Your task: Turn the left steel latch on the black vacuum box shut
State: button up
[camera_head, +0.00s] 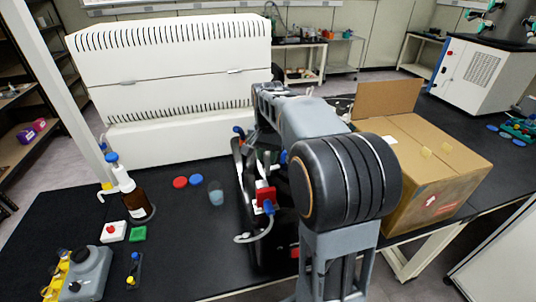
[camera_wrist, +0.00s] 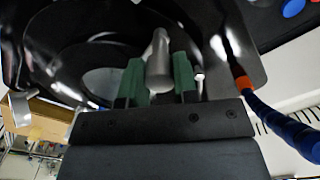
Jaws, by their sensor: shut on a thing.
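The black vacuum box (camera_head: 247,180) stands on the black bench in the head view, largely hidden behind my arm. Its dark round lid area (camera_wrist: 75,45) fills the upper left of the wrist view. A steel latch, seen as a grey rounded bar (camera_wrist: 159,60), stands between the green fingers of my gripper (camera_wrist: 156,78) in the wrist view. The fingers are shut on it, one on each side. My gripper and the latch cannot be made out in the head view. How far the latch is turned cannot be told.
A blue ribbed hose with an orange band (camera_wrist: 270,115) runs close to the right of my gripper. A cardboard box (camera_head: 430,165) stands right of my arm. A brown bottle (camera_head: 133,195), a small beaker (camera_head: 215,193) and a white machine (camera_head: 180,80) are to the left.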

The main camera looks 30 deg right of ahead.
jog(key=o, duration=0.9)
jog(key=shift+r, duration=0.1)
notch_tip(320, 180, up, 14)
jog(key=shift+f, duration=0.2)
dwell(0.6)
